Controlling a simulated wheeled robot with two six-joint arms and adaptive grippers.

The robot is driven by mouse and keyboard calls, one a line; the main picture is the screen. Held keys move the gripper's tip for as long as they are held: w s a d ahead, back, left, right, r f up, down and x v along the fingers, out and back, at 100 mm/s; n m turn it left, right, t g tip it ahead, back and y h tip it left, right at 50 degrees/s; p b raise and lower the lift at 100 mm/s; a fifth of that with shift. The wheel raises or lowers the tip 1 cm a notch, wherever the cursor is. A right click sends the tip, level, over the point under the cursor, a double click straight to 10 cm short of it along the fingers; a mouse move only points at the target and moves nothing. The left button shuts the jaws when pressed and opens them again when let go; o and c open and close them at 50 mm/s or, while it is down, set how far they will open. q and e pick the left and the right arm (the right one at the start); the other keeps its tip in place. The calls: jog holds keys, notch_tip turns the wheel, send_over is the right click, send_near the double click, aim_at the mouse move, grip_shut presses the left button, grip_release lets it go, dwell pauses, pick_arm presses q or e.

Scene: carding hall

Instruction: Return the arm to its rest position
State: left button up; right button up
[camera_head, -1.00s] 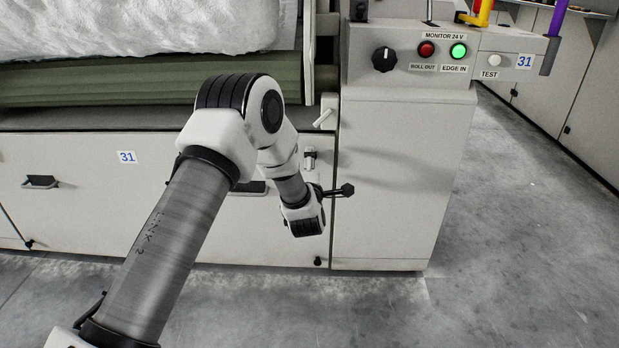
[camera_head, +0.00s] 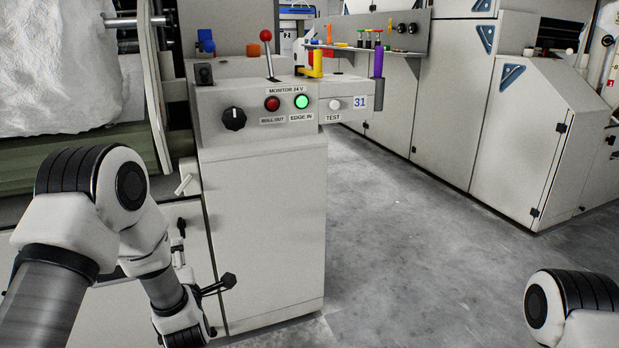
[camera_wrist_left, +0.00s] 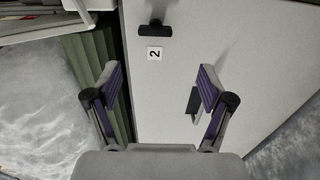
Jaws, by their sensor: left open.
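My left arm comes in at the lower left of the head view, bent at its elbow. Its wrist (camera_head: 183,322) hangs low in front of the machine's white lower panels, at the bottom edge, and the fingers cannot be made out there. In the left wrist view my left gripper (camera_wrist_left: 159,72) has its two purple-padded fingers wide apart, with nothing between them. Beyond them is a pale panel (camera_wrist_left: 255,50) with a "2" label (camera_wrist_left: 154,53). A joint of my right arm shows at the lower right of the head view; its gripper is out of view.
A control cabinet (camera_head: 265,230) stands beside my left arm, with a black dial (camera_head: 233,118), lit green button (camera_head: 302,101) and red-knobbed lever (camera_head: 267,50). White fleece (camera_head: 60,70) lies at left. Grey floor (camera_head: 400,240) is open to the right, before white cabinets (camera_head: 540,130).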

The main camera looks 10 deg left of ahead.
pick_arm(q)
jog(key=s+d+f+m+g+h+p, duration=0.3)
jog(key=s+f+m, duration=0.1)
jog(key=s+f, duration=0.4)
jog(key=s+d+f+m+g+h+p, duration=0.2)
jog(key=s+d+f+m+g+h, duration=0.15)
jog(key=s+f, duration=0.45)
jog(key=s+d+f+m+g+h, duration=0.1)
jog(key=s+d+f+m+g, duration=0.2)
jog(key=s+m, duration=0.35)
jog(key=s+d+f+m+g+h, duration=0.1)
jog(key=s+d+f+m+g, duration=0.15)
jog(key=s+m, duration=0.35)
jog(key=s+d+f+m+g+h, duration=0.1)
jog(key=s+d+f+m+g, duration=0.2)
jog(key=s, duration=0.5)
notch_tip(320, 180, up, 39)
jog(key=a+m+p, duration=0.1)
jog(key=p, duration=3.8)
jog(key=shift+f, duration=0.2)
